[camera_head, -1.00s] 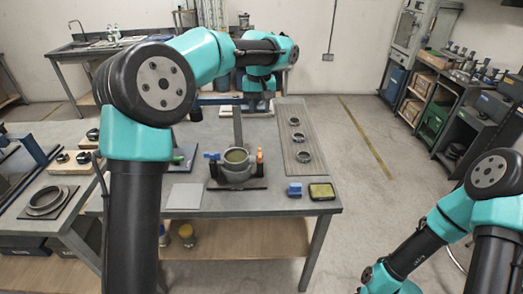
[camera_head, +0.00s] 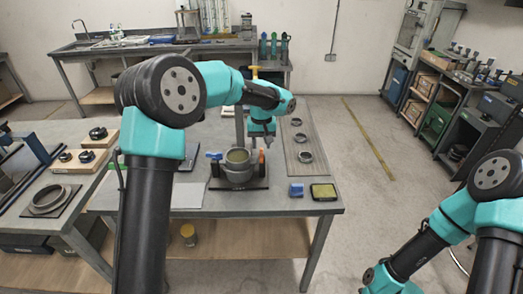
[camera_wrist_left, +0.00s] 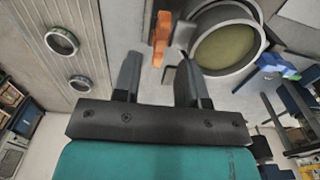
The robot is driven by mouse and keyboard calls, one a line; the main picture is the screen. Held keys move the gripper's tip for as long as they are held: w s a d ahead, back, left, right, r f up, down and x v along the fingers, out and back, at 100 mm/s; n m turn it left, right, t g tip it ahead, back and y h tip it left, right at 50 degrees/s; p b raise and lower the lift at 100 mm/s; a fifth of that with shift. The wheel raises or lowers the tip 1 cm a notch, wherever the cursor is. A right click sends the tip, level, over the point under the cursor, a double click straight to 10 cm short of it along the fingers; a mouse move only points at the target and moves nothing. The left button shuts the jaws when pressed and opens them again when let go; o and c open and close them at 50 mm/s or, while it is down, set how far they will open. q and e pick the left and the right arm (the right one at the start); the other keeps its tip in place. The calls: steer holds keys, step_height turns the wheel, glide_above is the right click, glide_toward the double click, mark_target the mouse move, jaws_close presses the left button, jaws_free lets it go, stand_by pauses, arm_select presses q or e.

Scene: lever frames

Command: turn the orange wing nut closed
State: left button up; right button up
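The orange wing nut (camera_head: 261,157) stands at the right side of a round grey housing (camera_head: 236,172) with an olive-coloured inside. In the left wrist view the orange wing nut (camera_wrist_left: 161,38) lies ahead of the fingertips, roughly between their lines, beside the housing's rim (camera_wrist_left: 247,62). My left gripper (camera_head: 262,143) is just above and behind the wing nut in the head view. Its two fingers (camera_wrist_left: 158,62) are apart with nothing gripped between them. Whether a finger touches the nut cannot be told. My right gripper is outside the head view.
A blue handle (camera_head: 213,155) sits at the housing's left side. A blue block (camera_head: 296,190) and a yellow-topped dark box (camera_head: 322,191) lie at the table's front right.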

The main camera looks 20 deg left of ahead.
mark_target(262, 153)
arm_select(q)
steer(key=shift+f, duration=1.75)
jaws_close()
